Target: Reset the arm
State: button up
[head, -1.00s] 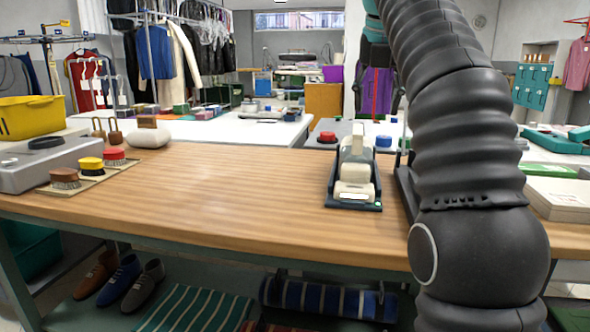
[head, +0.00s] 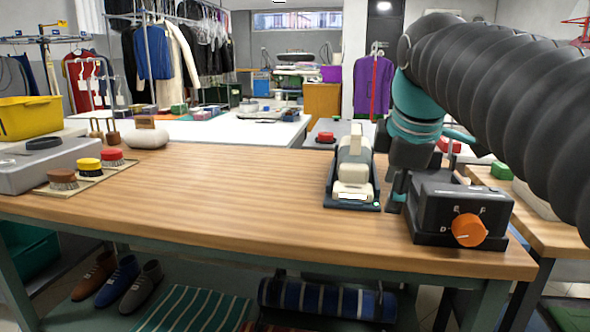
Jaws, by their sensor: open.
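My black ribbed arm comes in from the right edge in the head view and bends down at a teal wrist joint. My gripper (head: 399,192) hangs below it, over the right part of the wooden counter (head: 230,190). It is open, and I see nothing held in it. It is just right of a cream and dark dispenser-like device (head: 353,172) and beside a black box with an orange knob (head: 470,229). The box may hide part of the fingers, and I cannot tell whether they touch anything.
A grey case (head: 45,165), brushes on a board (head: 88,170) and a pale rounded block (head: 147,136) stand at the counter's left. The middle of the counter is clear. Shoes (head: 118,281) and rolled fabric (head: 320,298) lie below. A white table (head: 225,129) stands behind.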

jog(key=s+f+m, duration=0.7)
jog(key=f, duration=0.4)
jog(key=s+f+m, duration=0.8)
jog(key=f, duration=0.4)
jog(key=shift+s+f, duration=0.2)
